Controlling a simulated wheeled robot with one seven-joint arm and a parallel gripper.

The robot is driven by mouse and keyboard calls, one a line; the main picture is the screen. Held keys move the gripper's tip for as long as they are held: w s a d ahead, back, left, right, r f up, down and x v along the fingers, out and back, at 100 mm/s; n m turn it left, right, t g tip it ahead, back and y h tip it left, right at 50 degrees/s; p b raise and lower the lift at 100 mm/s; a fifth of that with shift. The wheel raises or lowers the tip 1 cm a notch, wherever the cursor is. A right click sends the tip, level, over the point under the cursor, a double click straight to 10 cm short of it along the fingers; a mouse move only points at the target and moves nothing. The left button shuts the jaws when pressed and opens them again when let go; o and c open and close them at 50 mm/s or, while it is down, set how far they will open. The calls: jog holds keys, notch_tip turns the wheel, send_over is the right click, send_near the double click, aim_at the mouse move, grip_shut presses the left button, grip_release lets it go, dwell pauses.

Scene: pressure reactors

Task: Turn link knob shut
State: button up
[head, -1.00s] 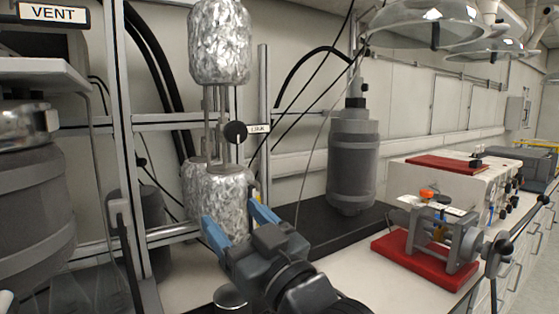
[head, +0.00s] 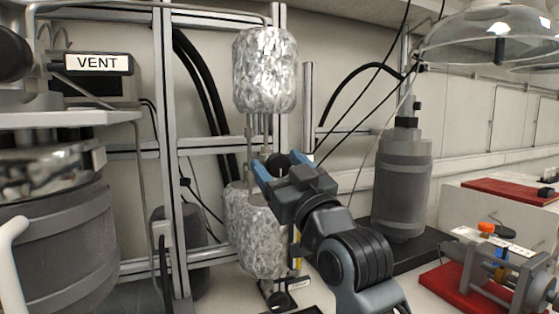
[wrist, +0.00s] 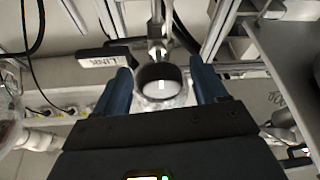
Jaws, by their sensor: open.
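The link knob is a round black knob (wrist: 162,78) on a metal stem, with a "LINK" label plate (wrist: 98,68) beside it in the wrist view. My gripper (wrist: 160,72) is open, with one blue finger on each side of the knob. Gaps show between the knob and both fingers, so it is not gripped. In the head view my gripper (head: 281,166) reaches the thin pipes between two foil-wrapped vessels. There the knob (head: 277,162) is mostly hidden behind the fingers, and its label cannot be seen.
The upper foil-wrapped vessel (head: 265,70) and lower one (head: 250,232) are close to my gripper. A metal frame (head: 168,150) stands to the left, near a panel labelled "VENT" (head: 97,63). A grey cylinder (head: 402,185) and a red-based device (head: 465,290) are to the right.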

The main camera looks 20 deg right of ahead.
jog(key=shift+w, duration=0.15)
jog(key=shift+c, duration=0.2)
jog(key=c, duration=1)
jog(key=shift+o, duration=0.2)
